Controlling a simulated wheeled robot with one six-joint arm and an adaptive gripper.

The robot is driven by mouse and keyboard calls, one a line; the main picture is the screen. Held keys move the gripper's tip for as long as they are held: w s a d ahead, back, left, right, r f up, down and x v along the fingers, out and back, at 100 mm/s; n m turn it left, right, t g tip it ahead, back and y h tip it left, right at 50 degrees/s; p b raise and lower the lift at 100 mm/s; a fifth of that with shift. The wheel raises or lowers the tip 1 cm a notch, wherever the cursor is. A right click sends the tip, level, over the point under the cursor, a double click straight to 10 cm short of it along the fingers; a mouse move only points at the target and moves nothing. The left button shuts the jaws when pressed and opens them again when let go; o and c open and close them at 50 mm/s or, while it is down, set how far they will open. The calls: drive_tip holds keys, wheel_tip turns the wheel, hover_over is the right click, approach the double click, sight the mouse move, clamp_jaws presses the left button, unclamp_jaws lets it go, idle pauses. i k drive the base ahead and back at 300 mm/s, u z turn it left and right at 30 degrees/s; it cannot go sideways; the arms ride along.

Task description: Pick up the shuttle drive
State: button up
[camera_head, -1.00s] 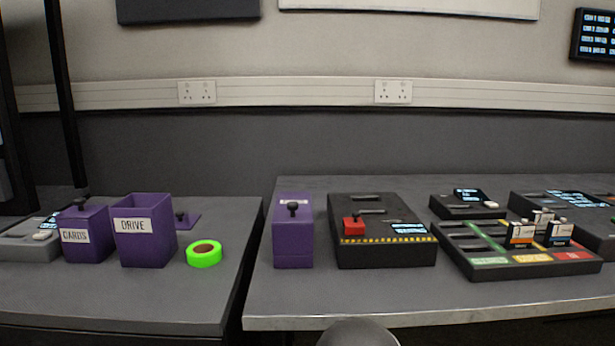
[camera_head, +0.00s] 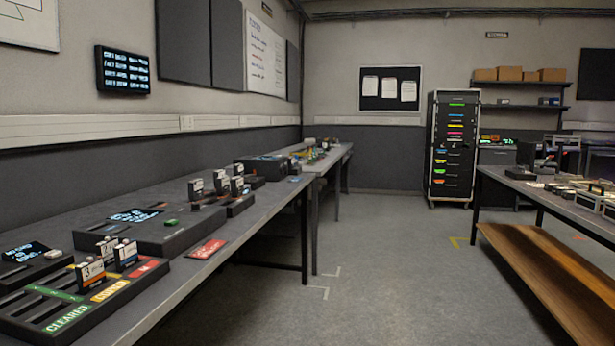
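I cannot tell which item is the shuttle drive. Upright drive-like blocks with white and orange labels (camera_head: 90,274) and white and blue labels (camera_head: 126,256) stand in a black sorting tray (camera_head: 62,325) at the near left. The tray has green, yellow and red sections; the green one reads CLEARED. Further along the bench, several similar upright blocks (camera_head: 196,189) stand in or behind a black unit (camera_head: 240,206). My gripper is not in view.
The long bench (camera_head: 180,290) runs along the left wall, with a flat black unit with a screen (camera_head: 150,234) and a red plate (camera_head: 207,249) on it. A bench with a wooden shelf (camera_head: 548,262) stands right. Open floor (camera_head: 370,270) lies between. A rack (camera_head: 453,147) stands behind.

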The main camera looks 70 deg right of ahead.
sight(238, 168)
drive_tip(key=z, duration=2)
drive_tip(key=k, duration=0.25)
drive_tip(key=z, duration=1.3)
drive_tip(key=i, duration=2.05)
drive_tip(key=u, duration=0.25)
drive_tip(key=i, duration=1.25)
drive_tip(key=u, duration=1)
